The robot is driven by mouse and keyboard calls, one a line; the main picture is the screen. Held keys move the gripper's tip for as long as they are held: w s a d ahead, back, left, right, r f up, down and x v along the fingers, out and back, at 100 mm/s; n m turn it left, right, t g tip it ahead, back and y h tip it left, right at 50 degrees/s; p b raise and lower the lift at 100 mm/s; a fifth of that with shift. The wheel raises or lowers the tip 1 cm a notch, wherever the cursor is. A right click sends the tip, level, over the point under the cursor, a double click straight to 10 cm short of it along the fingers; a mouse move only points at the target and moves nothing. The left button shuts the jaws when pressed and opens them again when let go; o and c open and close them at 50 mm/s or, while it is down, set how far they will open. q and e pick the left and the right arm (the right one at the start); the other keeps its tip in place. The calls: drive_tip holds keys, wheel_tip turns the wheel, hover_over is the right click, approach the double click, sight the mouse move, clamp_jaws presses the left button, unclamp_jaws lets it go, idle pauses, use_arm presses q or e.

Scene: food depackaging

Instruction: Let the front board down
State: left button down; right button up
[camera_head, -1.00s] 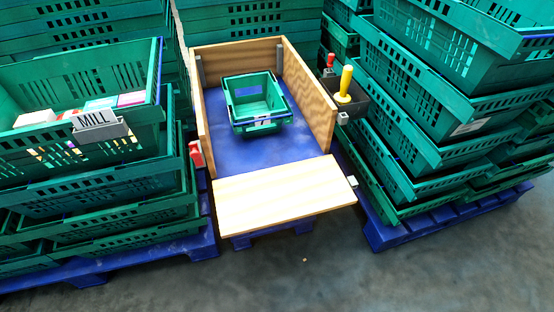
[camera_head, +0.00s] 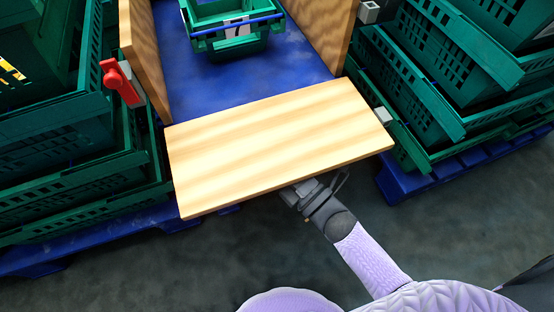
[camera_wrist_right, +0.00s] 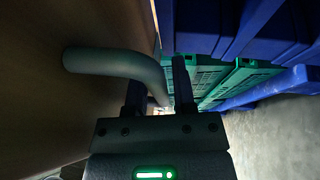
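The front board (camera_head: 275,145) is a pale wooden panel at the front of a wooden-sided bay. In the head view it is folded outward from the foot of the side walls, its face upward and roughly level; its exact tilt is hard to tell. My right gripper (camera_head: 300,195) is partly hidden beneath its near edge. In the right wrist view, a grey curved handle (camera_wrist_right: 115,62) stands on the wooden face. My right gripper (camera_wrist_right: 160,95) has its fingers apart, with the handle's far part between them; firm contact is not visible. My left gripper is not in view.
A small green crate (camera_head: 235,30) sits on the bay's blue floor (camera_head: 250,75). A red latch (camera_head: 120,82) is on the left wall. Green crate stacks (camera_head: 70,130) flank both sides, on blue pallets (camera_head: 410,185). Grey floor is clear in front.

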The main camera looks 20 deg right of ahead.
drive_tip(key=shift+w+a, duration=0.1)
drive_tip(key=shift+w, duration=0.1)
clamp_jaws()
idle(1.0)
idle(0.3)
